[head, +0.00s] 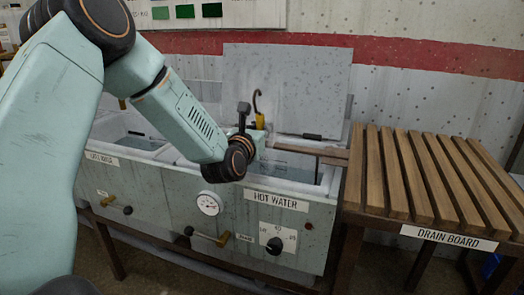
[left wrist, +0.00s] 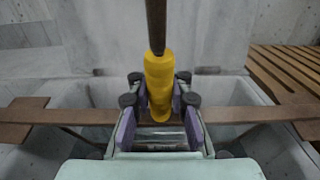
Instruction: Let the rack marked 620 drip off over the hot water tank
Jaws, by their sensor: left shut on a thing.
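The hot water tank (head: 325,215), labelled HOT WATER on its front, stands mid-view in the head view with its lid raised behind. My left gripper (left wrist: 160,98) is shut around a yellow grip (left wrist: 158,75) with a dark rod rising from it. In the head view the yellow grip (head: 260,121), topped by a brown hook (head: 257,97), shows just behind my wrist, above the tank. My wrist hides most of the gripper there. The body of the rack below the grip is mostly hidden, and no 620 mark is readable. My right gripper is not in view.
A brown rail (head: 308,150) lies across the tank top; it also crosses the left wrist view (left wrist: 62,116). A slatted drain board (head: 430,170) adjoins on the right. Another open basin (head: 135,143) is at left. The raised lid (head: 290,85) stands behind.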

